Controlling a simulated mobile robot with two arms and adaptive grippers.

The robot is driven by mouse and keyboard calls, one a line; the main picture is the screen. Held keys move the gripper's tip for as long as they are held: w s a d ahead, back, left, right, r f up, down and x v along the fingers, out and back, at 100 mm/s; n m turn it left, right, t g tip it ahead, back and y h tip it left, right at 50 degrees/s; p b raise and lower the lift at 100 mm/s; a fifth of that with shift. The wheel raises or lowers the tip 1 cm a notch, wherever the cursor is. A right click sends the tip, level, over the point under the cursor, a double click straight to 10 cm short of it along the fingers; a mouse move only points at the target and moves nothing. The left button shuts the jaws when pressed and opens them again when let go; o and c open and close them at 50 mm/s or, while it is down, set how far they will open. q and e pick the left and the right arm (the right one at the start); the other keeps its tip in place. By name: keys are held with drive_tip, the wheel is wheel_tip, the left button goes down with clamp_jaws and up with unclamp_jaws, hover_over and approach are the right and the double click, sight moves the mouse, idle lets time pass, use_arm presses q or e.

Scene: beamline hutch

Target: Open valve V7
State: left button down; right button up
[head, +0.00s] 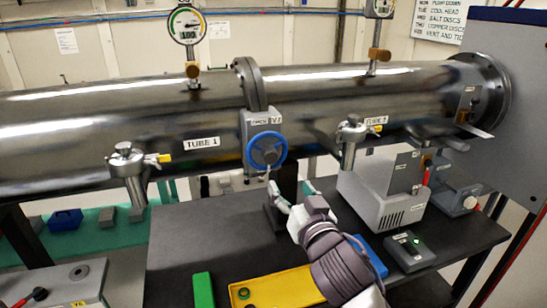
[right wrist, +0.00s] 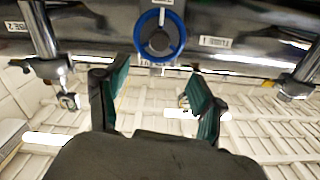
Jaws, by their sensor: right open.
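The valve's blue handwheel (head: 266,150) sits on a grey body under the joint of the steel beam tube; its small label seems to read V7, with a word beside it too small to be sure of. In the right wrist view the blue handwheel (right wrist: 160,38) is upper middle, with a white mark on its upper part. My right gripper (head: 289,188) is just below the handwheel, open and empty, apart from it. Its green-padded fingers (right wrist: 158,85) stand spread on either side, below the wheel. My left gripper is not in view.
The tube (head: 205,125) runs across above the dark table (head: 175,240). Clamped side ports (head: 128,163) and (head: 350,135) hang either side of the valve. A grey instrument box (head: 385,195), yellow tray (head: 262,290) and green block (head: 203,290) are on the table.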

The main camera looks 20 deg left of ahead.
sight(272, 158)
drive_tip(key=p+x, duration=0.2)
drive_tip(key=x, duration=1.1)
drive_tip(key=shift+p, duration=0.4)
drive_tip(key=c, duration=1.1)
